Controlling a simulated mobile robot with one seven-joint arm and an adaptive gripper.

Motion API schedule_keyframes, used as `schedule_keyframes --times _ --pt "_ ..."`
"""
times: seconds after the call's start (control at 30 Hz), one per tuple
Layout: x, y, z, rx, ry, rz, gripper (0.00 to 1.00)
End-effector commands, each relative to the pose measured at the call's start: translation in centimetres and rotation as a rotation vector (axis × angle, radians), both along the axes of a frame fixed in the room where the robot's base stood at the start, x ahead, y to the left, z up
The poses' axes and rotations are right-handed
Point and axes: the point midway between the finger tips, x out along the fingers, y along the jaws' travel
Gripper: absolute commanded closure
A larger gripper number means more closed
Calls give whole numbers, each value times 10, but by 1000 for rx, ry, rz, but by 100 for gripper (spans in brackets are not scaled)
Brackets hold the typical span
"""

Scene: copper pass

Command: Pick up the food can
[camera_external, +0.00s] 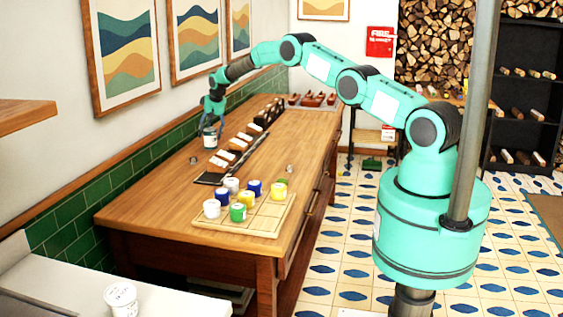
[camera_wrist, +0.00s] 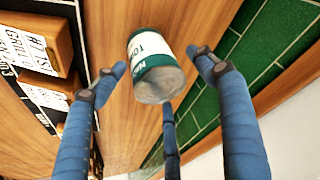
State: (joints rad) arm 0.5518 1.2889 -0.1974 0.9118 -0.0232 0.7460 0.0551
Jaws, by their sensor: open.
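The food can (camera_external: 210,138) is a small green can with a white label band, standing on the wooden counter near the green tiled wall. It also shows in the wrist view (camera_wrist: 152,66), where its label carries printed letters and its grey end faces the camera. My gripper (camera_external: 213,108) is right above the can in the external view. In the wrist view my open gripper (camera_wrist: 160,70) has blue fingers on the left and right of the can and a third one below it. Gaps show between the side fingers and the can.
Labelled wooden blocks (camera_wrist: 47,40) stand in a row beside the can. A wooden tray (camera_external: 225,226) with several coloured cups lies at the counter's near end. The green tile wall (camera_wrist: 225,65) is close on the can's other side. Small metal pieces lie on the counter.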

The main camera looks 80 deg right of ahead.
Motion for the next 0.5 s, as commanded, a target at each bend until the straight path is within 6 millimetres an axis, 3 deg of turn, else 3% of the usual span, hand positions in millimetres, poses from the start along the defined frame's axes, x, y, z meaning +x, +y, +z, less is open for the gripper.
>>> schedule_keyframes --times 0.13,0.43,0.5 --pt "0 0 0 0 0 0 29" --pt "0 0 0 0 0 0 88" --pt "1 0 2 -1 -2 0 90"
